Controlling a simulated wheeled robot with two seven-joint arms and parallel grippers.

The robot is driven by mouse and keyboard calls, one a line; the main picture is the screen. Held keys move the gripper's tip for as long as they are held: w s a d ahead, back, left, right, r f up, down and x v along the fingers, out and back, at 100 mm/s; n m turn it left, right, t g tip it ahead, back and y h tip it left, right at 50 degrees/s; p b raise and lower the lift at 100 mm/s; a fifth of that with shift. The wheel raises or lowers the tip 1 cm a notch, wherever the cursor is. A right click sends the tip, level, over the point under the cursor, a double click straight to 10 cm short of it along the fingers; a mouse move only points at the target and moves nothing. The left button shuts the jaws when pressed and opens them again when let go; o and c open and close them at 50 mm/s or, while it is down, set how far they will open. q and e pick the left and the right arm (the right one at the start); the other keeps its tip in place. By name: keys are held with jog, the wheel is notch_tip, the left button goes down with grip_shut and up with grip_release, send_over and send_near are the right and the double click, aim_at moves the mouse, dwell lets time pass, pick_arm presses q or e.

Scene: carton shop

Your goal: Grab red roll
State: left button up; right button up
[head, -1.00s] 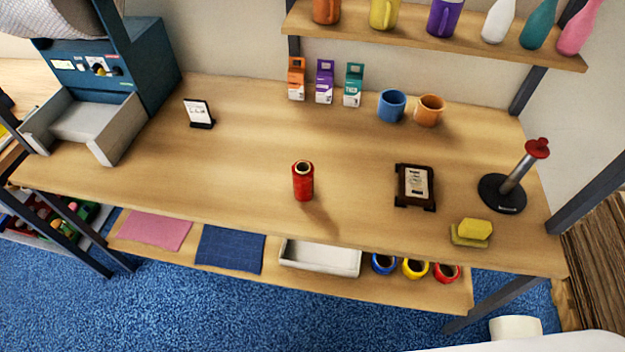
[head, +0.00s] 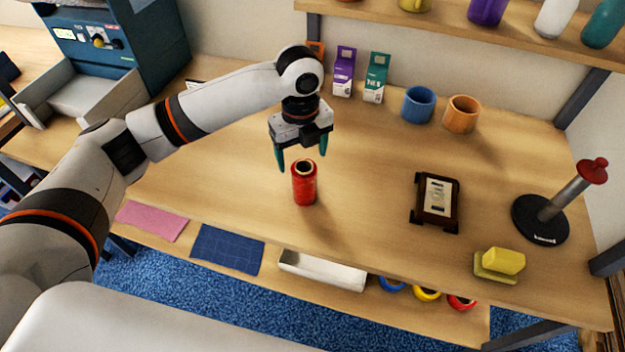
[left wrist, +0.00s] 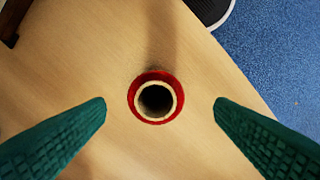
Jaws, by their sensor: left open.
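The red roll (head: 304,186) stands upright on the wooden table in the head view, near its front middle. In the left wrist view the red roll (left wrist: 156,74) shows from above as a red ring around a pale core with a dark hole. My left gripper (head: 302,162) is above the roll, pointing down, with its green fingers apart. In the left wrist view my left gripper's fingers (left wrist: 160,108) are open, one on each side of the picture, with the roll between and a little beyond them. Nothing is held. My right gripper is not in view.
A dark-framed stand (head: 436,200), a yellow sponge (head: 503,261) and a red-topped post holder (head: 541,218) stand to the right. Cartons (head: 375,78), a blue mug (head: 418,104) and an orange mug (head: 462,114) stand behind. The table around the roll is clear.

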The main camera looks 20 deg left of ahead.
aim_at(304, 166)
pick_arm(q)
notch_tip(304, 166, down, 4)
jog(key=shift+w+r+p, duration=0.1)
jog(key=shift+p, duration=0.2)
jog(key=shift+d+f, duration=0.1)
jog(key=shift+f, duration=0.45)
notch_tip(304, 166, down, 4)
jog(key=shift+r+p, duration=0.2)
jog(key=shift+p, duration=0.6)
jog(key=shift+w+f, duration=0.1)
jog(key=shift+f, duration=0.4)
jog(key=shift+r, duration=0.1)
jog(key=c, duration=1.2)
